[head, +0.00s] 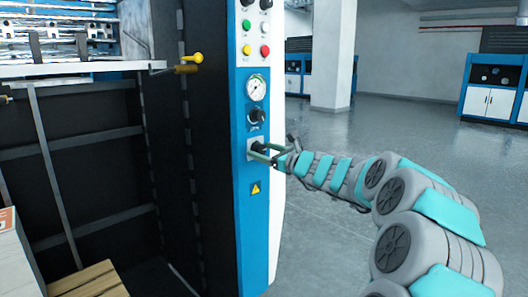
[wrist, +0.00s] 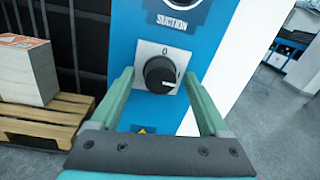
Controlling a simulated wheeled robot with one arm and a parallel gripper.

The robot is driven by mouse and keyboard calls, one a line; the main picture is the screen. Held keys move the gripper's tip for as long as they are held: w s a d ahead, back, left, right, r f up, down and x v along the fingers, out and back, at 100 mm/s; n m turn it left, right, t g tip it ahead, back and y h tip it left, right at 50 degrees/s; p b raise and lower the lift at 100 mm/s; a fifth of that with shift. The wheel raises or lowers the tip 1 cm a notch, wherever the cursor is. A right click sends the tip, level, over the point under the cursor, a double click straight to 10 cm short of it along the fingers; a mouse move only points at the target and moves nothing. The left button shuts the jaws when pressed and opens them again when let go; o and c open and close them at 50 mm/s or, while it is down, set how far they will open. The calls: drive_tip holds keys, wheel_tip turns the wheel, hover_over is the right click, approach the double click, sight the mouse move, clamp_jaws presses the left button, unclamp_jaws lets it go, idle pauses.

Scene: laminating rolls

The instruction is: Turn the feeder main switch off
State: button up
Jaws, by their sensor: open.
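The feeder main switch is a black rotary knob (wrist: 160,75) on a square light-grey plate, with a "0" above the knob. A pale mark shows on its right side; I cannot read its setting exactly. In the head view the switch (head: 254,144) sits on the blue and white panel, below the suction dial. My gripper (wrist: 158,78) is open, with one green finger on each side of the knob in the wrist view. In the head view my gripper (head: 260,152) reaches the panel from the right, and its fingertips partly cover the switch. I cannot tell whether they touch it.
The panel also carries a suction dial (head: 256,117), a gauge (head: 256,88) and coloured buttons above, and a yellow warning label (head: 255,188) below. A paper stack (wrist: 26,68) on a wooden pallet (wrist: 45,120) stands at left. Open floor lies to the right.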

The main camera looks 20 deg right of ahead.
clamp_jaws()
idle(0.5)
